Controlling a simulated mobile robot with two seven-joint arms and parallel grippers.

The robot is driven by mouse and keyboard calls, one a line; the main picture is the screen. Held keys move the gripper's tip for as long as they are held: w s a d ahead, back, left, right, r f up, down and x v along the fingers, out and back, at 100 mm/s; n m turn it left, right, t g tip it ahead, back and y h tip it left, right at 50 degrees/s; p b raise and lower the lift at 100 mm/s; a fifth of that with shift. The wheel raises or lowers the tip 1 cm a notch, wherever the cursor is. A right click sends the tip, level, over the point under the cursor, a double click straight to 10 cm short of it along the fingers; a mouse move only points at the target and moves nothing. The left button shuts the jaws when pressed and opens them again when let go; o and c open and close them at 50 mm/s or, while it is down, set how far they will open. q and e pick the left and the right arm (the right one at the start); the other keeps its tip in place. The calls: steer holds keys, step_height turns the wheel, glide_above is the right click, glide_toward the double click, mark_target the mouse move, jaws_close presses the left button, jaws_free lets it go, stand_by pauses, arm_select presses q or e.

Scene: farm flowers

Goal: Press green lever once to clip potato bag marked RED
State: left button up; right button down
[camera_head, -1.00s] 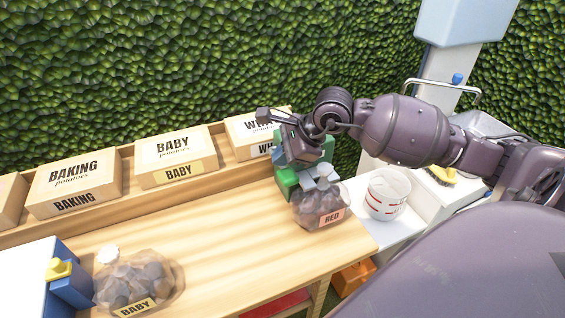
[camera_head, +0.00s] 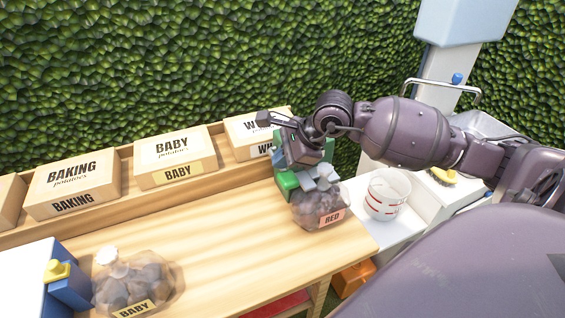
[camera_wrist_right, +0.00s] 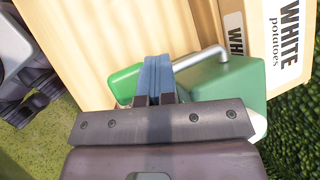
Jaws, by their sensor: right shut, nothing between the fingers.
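The potato bag marked RED (camera_head: 320,207) is a clear bag of reddish potatoes, upright at the right end of the wooden table. Its top is against a green clipping device (camera_head: 287,180). My right gripper (camera_head: 308,172) is over this device, pointing down, just above and behind the bag. In the right wrist view its blue fingers (camera_wrist_right: 158,62) are together and empty. They overlap a green part (camera_wrist_right: 125,84) beside a grey bent rod (camera_wrist_right: 200,57) and a larger green block (camera_wrist_right: 240,82). Whether they touch the lever cannot be told. My left gripper is out of view.
Boxes marked BAKING (camera_head: 75,182), BABY (camera_head: 175,153) and WHITE (camera_head: 245,130) line the back shelf. A BABY bag (camera_head: 135,283) stands by a blue device with a yellow part (camera_head: 57,271). A white bucket (camera_head: 385,195) is right of the table. The table middle is clear.

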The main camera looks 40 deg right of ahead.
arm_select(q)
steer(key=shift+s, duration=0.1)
arm_select(e)
steer(key=shift+r, duration=0.1)
steer(key=shift+w+r+p, duration=0.2)
steer(key=shift+r+p, duration=0.1)
steer(key=shift+r, duration=0.3)
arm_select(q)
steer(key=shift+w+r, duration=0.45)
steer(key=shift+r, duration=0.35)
arm_select(e)
steer(key=shift+w+r, duration=0.15)
steer(key=shift+r, duration=0.55)
steer(key=shift+d+r, duration=0.1)
steer(key=shift+r, duration=0.05)
arm_select(q)
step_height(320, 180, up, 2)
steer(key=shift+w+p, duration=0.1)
steer(key=shift+p, duration=0.9)
arm_select(e)
steer(key=r, duration=0.2)
steer(key=w+r, duration=0.1)
steer(key=r, duration=0.1)
steer(key=shift+w+d+r, duration=0.1)
steer(key=shift+r, duration=0.2)
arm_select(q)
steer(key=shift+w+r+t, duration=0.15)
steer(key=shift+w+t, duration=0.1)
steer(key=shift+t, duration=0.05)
